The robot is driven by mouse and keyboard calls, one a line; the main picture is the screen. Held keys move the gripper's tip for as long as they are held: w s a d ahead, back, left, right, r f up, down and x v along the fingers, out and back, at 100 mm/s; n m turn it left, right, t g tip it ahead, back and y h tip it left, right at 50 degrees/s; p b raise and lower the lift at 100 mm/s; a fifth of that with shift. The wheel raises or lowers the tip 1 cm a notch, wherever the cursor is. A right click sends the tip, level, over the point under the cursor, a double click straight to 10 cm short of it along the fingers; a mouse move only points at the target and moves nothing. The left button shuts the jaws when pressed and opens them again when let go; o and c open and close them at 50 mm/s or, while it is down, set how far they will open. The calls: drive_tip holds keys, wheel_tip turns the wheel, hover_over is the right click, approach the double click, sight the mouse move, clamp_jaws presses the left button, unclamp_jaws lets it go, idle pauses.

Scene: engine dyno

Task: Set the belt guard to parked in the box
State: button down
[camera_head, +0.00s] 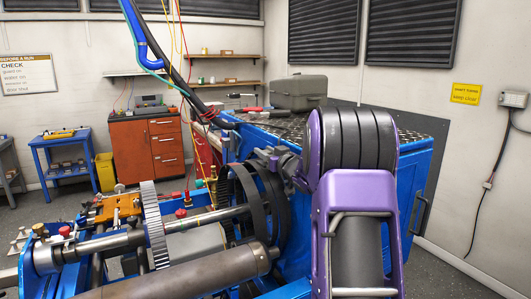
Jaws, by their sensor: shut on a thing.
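The black curved hoop-like piece (278,215), which looks like the belt guard, stands around the toothed wheels at the end of the machine's shaft. My gripper (268,158) is at the top of this hoop, reaching in from the right. It appears shut on the hoop's upper edge; the fingertips are small and dark, so the exact contact is hard to see.
The blue cabinet (412,185) has a dark chequered top with small tools. Hanging hoses and wires (172,75) come down close left of my gripper. The shaft (190,275) and large toothed wheel (156,225) fill the front left. Clear floor lies at far right.

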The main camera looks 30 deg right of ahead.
drive_tip(key=c, duration=0.5)
unclamp_jaws()
drive_tip(key=s, duration=1.1)
drive_tip(key=s+b, duration=0.1)
drive_tip(key=s, duration=0.5)
drive_tip(key=shift+s+d, duration=0.25)
drive_tip(key=shift+w, duration=0.1)
